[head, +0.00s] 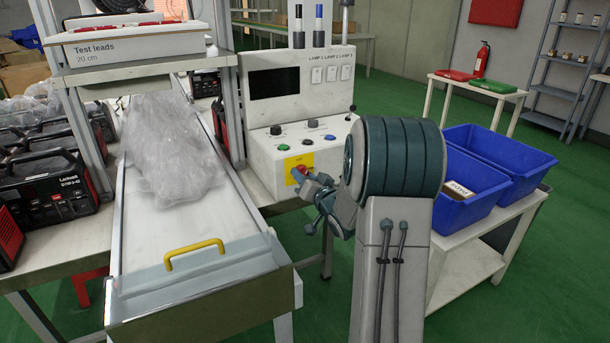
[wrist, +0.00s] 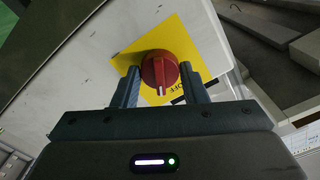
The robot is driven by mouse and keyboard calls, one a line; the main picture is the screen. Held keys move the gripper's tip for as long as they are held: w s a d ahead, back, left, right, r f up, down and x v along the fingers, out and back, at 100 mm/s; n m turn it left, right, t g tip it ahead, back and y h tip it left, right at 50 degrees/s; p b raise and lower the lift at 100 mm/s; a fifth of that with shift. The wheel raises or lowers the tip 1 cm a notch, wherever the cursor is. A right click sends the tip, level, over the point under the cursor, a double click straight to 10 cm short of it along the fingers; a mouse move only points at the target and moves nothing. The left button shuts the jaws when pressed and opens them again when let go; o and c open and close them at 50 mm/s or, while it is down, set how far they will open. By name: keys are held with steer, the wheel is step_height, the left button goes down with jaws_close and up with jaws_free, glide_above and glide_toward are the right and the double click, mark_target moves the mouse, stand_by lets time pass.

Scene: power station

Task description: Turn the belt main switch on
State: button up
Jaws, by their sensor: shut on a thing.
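The belt main switch is a red rotary knob (wrist: 159,72) on a yellow plate (wrist: 190,45), on the white control box (head: 262,150). In the head view the red knob (head: 301,170) shows just past my gripper (head: 306,178). In the wrist view my gripper (wrist: 160,88) has one finger on each side of the knob and is shut on it. A white mark on the knob points down in the wrist view, toward the partly hidden letters "OFF" on the plate. The rest of the plate's lettering is hidden.
The conveyor belt (head: 180,225) with a yellow handle (head: 194,254) carries a clear plastic-wrapped bundle (head: 170,150) left of the box. Green, black and blue buttons sit above the knob. Blue crates (head: 465,190) stand on a white table at right.

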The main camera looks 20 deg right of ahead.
steer(key=m+p, duration=0.6)
steer(key=m, duration=0.6)
stand_by(0.7)
steer(key=o, duration=1)
steer(key=shift+s, duration=0.1)
steer(key=s, duration=0.9)
steer(key=s+p, duration=0.1)
steer(key=s, duration=0.3)
steer(key=shift+s+d, duration=0.25)
steer(key=shift+s, duration=0.05)
